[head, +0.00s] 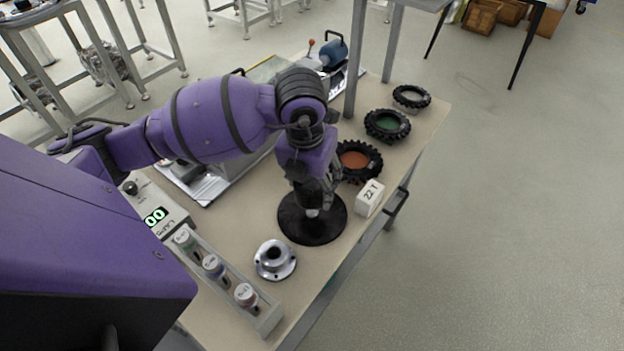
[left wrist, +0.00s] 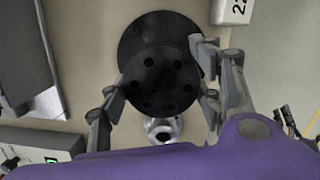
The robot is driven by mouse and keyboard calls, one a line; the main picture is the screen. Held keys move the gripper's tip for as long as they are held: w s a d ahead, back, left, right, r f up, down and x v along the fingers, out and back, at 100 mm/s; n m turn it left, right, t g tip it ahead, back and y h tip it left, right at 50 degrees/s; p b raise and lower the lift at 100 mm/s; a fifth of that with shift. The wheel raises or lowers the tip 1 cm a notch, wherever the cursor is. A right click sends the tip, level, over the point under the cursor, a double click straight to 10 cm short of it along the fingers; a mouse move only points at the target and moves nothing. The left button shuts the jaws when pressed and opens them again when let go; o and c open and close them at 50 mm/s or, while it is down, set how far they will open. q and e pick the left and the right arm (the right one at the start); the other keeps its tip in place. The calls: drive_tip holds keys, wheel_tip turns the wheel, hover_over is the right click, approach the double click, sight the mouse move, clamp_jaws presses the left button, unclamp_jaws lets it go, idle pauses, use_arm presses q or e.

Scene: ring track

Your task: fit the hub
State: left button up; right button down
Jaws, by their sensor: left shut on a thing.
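My left gripper (head: 316,196) reaches down over a wide black round base (head: 292,228) on the bench. In the left wrist view its two fingers (left wrist: 158,92) are shut on a dark disc with a ring of small holes (left wrist: 158,82), which lies over the wider black base (left wrist: 150,28). I cannot tell whether the disc touches the base. A small pale tip shows below the fingers in the head view. A silver flanged hub (head: 268,268) with a central bore stands on the bench in front of the base. It also shows in the left wrist view (left wrist: 158,136). My right gripper is out of view.
A white block marked 22 T (head: 369,197) stands right of the base. Toothed black rings with orange (head: 374,165), green (head: 388,125) and grey (head: 412,97) centres line the right side. A vial rack (head: 225,281) and display box (head: 157,215) stand at left.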

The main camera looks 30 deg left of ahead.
sight(312, 193)
use_arm(q)
drive_tip(key=shift+f+b, duration=0.3)
drive_tip(key=shift+f, duration=0.5)
drive_tip(key=shift+f+b, duration=0.4)
drive_tip(key=shift+f, duration=0.45)
drive_tip(key=shift+f+b, duration=0.35)
drive_tip(key=shift+f, duration=0.55)
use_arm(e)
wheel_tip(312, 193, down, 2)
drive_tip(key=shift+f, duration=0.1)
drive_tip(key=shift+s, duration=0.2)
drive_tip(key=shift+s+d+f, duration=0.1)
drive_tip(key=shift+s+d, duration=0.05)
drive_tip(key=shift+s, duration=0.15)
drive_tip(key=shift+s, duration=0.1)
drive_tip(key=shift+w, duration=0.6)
